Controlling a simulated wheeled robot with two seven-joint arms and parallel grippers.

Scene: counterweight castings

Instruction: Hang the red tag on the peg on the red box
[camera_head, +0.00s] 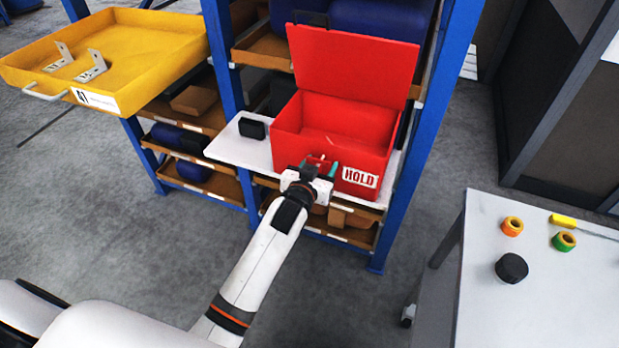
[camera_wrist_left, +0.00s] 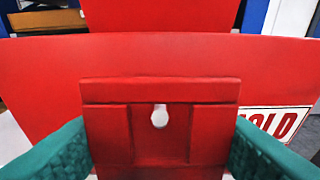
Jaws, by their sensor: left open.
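The red box (camera_head: 365,158) stands with its lid up and a white HOLD label on its front; its red front wall (camera_wrist_left: 55,80) fills much of the left wrist view. The red tag (camera_wrist_left: 160,95) is upright in front of that wall, between the teal fingers of my left gripper (camera_head: 319,168). The fingers are open, one on each side of the tag. A pale round shape shows at the tag's hole; I cannot tell whether it is the peg's end, and the peg is otherwise not clear. My right gripper is not in view.
The box stands on a white shelf board (camera_head: 243,152) in a blue rack, beside a small black block (camera_head: 252,128). A yellow tray (camera_head: 130,50) with metal brackets is at the upper left. A grey table (camera_head: 545,300) with tape rolls (camera_head: 512,226) is at the right.

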